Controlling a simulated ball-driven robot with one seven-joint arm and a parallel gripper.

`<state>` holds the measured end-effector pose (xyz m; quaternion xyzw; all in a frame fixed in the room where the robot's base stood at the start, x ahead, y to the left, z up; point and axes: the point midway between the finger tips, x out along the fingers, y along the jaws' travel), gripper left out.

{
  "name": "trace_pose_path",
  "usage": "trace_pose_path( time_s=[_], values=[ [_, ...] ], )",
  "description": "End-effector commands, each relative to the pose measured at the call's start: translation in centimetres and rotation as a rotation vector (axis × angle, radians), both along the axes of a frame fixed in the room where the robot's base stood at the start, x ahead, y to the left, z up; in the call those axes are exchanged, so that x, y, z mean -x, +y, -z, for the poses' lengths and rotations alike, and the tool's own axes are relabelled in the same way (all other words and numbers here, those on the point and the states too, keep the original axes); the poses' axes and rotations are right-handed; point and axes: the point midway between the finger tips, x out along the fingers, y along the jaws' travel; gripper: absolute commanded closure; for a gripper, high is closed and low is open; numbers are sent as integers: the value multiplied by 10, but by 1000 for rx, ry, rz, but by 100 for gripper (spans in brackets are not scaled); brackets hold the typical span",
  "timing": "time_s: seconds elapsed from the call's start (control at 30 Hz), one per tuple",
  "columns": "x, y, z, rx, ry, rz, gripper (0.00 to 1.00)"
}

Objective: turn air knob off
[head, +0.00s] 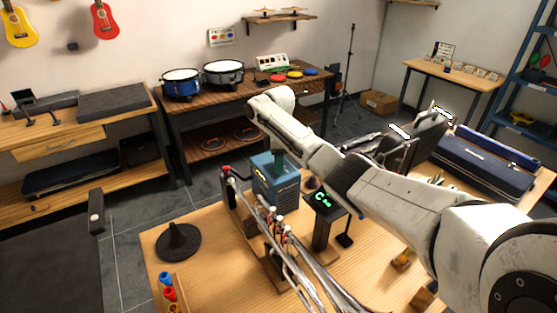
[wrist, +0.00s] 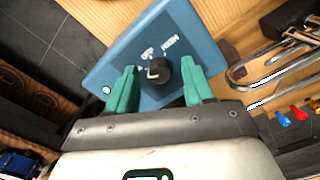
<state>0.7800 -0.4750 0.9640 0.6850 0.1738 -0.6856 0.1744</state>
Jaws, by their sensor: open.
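The air knob (wrist: 159,71) is a black round knob on a blue panel (wrist: 180,28) in the wrist view. A white mark shows on the knob's left side. Small white labels are printed above it, too small to read surely. My gripper (wrist: 160,64) is open, with one teal finger on each side of the knob. Gaps show between the fingers and the knob, and I see no grip on it. In the head view the blue box (head: 265,189) stands on the wooden table, and the knob cannot be made out there.
Metal tubes of a brass-like instrument (head: 290,257) lie close in front of the blue box. A dark stand with a green display (head: 323,203) is just right of it.

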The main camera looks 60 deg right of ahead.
Motion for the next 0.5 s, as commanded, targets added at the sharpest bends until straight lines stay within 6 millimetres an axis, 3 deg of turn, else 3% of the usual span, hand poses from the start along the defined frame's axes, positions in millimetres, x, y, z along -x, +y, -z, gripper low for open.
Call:
trace_pose_path(
  time_s=[0.2,0.5],
  values=[
    [0,0,0,-1,0,0,50],
    [0,0,0,-1,0,0,79]
  ],
)
